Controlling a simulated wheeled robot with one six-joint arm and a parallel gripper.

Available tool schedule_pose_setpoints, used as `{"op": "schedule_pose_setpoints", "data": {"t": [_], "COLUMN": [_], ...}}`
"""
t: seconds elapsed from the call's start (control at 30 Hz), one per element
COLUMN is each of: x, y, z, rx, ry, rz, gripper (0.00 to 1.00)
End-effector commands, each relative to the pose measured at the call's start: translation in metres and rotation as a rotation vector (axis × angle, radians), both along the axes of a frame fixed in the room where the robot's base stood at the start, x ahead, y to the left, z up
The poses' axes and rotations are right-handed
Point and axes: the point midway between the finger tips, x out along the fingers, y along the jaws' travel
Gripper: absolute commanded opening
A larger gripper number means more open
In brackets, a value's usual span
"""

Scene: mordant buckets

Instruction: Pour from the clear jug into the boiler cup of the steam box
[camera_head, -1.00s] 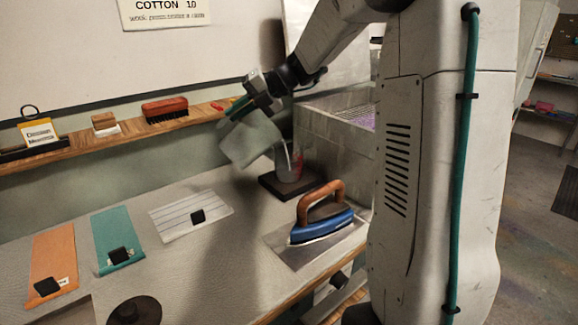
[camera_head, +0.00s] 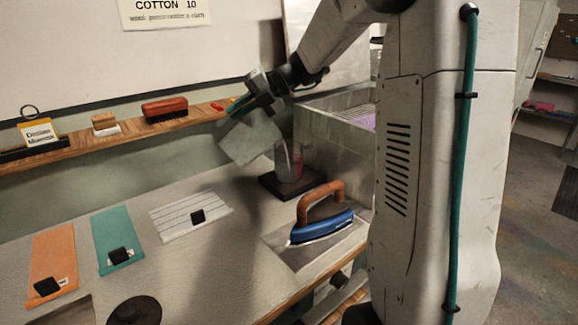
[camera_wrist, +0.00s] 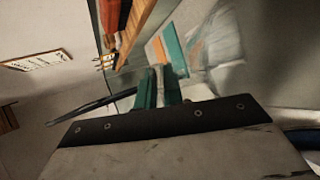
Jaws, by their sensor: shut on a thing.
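The clear jug (camera_head: 252,143) hangs tilted in the air at the back of the table, up and left of the boiler cup. My gripper (camera_head: 241,104) is shut on it at its upper left. The boiler cup (camera_head: 289,160) is a see-through cup with red marks, standing upright on a dark square base. The grey steam box (camera_head: 336,135) is just right of it, partly behind my arm. I see no stream between jug and cup. The wrist view shows my gripper's green fingers (camera_wrist: 158,90) and the blurred, see-through jug (camera_wrist: 214,42). The liquid level in the cup cannot be told.
A blue iron (camera_head: 322,220) with a brown handle stands on a metal plate in front of the cup. Orange (camera_head: 54,255), teal (camera_head: 116,230) and striped (camera_head: 180,218) cloths lie at left. A wooden shelf (camera_head: 75,143) with a brush runs along the wall behind.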

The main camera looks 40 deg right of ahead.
Motion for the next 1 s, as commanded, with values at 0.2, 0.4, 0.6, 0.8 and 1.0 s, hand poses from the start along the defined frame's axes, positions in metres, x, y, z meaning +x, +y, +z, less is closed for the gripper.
{"op": "schedule_pose_setpoints", "data": {"t": [0.2,0.4,0.6,0.8,1.0], "x": [0.0002,0.0002,0.0004,0.0005,0.0005], "y": [-0.0005,-0.0010,-0.0012,-0.0017,-0.0020], "z": [0.0017,0.0026,0.0033,0.0043,0.0054], "rx": [0.008,0.014,0.020,0.028,0.037], "ry": [-0.002,-0.002,-0.003,-0.003,-0.004], "rz": [0.000,0.000,0.000,0.001,0.001], "gripper": [0.00,0.00,0.00,0.00,0.00]}}
